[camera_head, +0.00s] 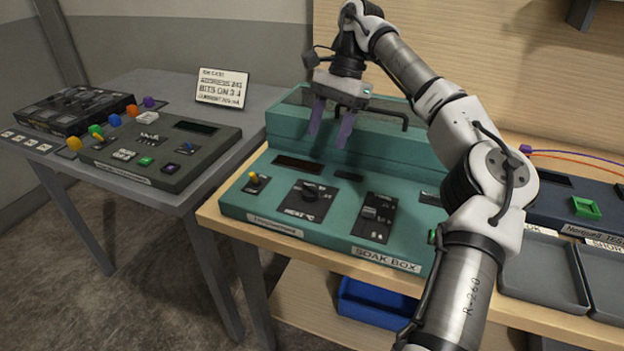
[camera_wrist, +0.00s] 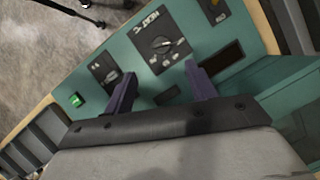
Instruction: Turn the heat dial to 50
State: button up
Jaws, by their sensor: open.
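The heat dial (camera_head: 309,191) is a black knob on a black plate marked "HEAT °C", on the sloped front of the teal soak box (camera_head: 240,203). In the wrist view the heat dial (camera_wrist: 163,46) lies beyond the fingertips, between them and a little above. Its pointer setting is too small to read. My gripper (camera_head: 329,140) is open and empty, pointing down above the back part of the box, behind and above the dial. Its two purple fingers also show apart in the wrist view (camera_wrist: 160,72), touching nothing.
A yellow-tipped toggle (camera_head: 254,180) sits left of the dial, and a slider panel (camera_head: 376,217) right of it. A black handle (camera_head: 392,113) stands behind. The grey side table holds a dark console (camera_head: 200,150) and a printed card (camera_head: 222,87). Grey trays (camera_head: 541,272) lie right.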

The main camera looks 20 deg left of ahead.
aim_at(311, 186)
jog(key=p+x, duration=0.1)
jog(key=x, duration=1)
jog(key=shift+s+a+f, duration=0.1)
jog(key=shift+s+f, duration=0.1)
jog(key=shift+f, duration=0.1)
jog(key=c, duration=1)
